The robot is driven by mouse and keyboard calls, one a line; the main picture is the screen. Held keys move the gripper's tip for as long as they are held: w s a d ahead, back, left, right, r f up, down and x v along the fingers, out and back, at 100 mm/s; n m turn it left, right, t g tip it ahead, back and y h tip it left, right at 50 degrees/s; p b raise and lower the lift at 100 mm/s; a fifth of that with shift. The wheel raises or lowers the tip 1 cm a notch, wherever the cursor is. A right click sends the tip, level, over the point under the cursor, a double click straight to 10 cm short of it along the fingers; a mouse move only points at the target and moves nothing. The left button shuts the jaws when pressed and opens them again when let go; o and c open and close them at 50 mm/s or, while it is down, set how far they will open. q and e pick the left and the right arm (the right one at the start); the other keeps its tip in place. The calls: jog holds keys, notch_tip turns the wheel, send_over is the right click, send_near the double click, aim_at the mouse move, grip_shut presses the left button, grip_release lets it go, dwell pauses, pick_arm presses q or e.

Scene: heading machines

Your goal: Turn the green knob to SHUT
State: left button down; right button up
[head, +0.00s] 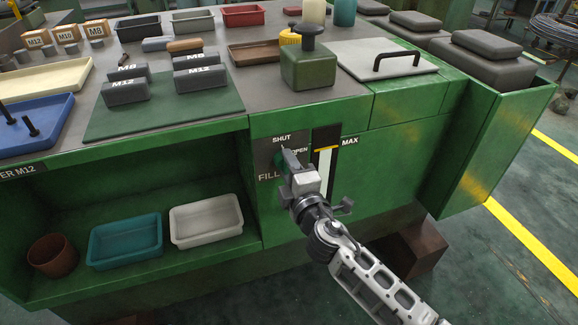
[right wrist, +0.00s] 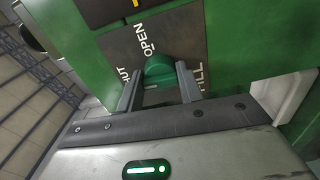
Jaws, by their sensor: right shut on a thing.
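The green knob (right wrist: 158,68) sits on a dark plate (right wrist: 125,52) on the front of the green machine. In the right wrist view it lies between the two fingers of my right gripper (right wrist: 160,86), which is shut on it. The words SHUT, OPEN and FILL are around the knob; SHUT is partly cut off by a finger. Which word the knob points to cannot be told. In the head view my right gripper (head: 286,160) reaches the plate below SHUT and hides most of the knob. My left gripper is in neither view.
A level gauge (head: 324,165) marked MAX is just right of the knob. Below left is an open shelf with a white tray (head: 206,220) and a teal tray (head: 125,241). A green oil can (head: 308,68) stands on the top above.

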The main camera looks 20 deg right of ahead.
dwell(0.3)
jog(key=o, duration=1)
jog(key=shift+s, duration=0.15)
pick_arm(q)
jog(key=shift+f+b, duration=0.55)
jog(key=shift+b, duration=0.75)
pick_arm(e)
jog(key=shift+s+d, duration=0.15)
jog(key=shift+s, duration=3.8)
jog(key=shift+s+d, duration=0.1)
jog(key=shift+s, duration=3.8)
